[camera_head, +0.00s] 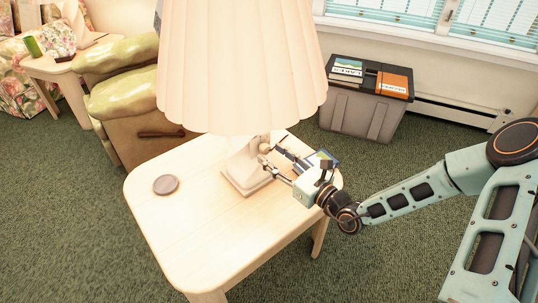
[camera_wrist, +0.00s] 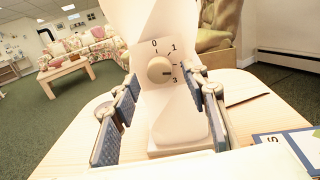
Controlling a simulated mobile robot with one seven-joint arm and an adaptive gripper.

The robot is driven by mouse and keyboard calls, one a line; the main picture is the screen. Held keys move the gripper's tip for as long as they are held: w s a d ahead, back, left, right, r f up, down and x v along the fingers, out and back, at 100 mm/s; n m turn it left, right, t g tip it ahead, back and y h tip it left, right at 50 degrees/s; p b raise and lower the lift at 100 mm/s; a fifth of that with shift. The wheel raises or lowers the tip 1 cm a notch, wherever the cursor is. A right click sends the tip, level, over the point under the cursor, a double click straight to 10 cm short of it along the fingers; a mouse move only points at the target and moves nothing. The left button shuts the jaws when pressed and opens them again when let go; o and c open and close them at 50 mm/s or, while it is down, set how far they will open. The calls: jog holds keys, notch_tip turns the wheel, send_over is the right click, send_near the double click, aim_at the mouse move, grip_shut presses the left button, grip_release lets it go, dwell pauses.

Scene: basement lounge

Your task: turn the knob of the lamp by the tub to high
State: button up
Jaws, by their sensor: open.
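The lamp (camera_head: 240,65) has a pleated cream shade and a pale base, and stands on a light wooden table (camera_head: 190,225). A small dark mark on the knob points right and slightly down, towards the 3. My gripper (camera_head: 274,163) is beside the lamp base. In the wrist view my open gripper (camera_wrist: 164,84) has one finger on each side of the knob; I cannot tell whether they touch it.
The grey tub (camera_head: 355,112) with books on its lid stands on the floor behind the table. A round brown coaster (camera_head: 166,184) lies on the table's left. A book (camera_wrist: 290,150) lies near my gripper. A green-and-tan armchair (camera_head: 130,105) stands close behind the table.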

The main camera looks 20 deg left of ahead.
jog(key=shift+x, duration=1.2)
grip_shut()
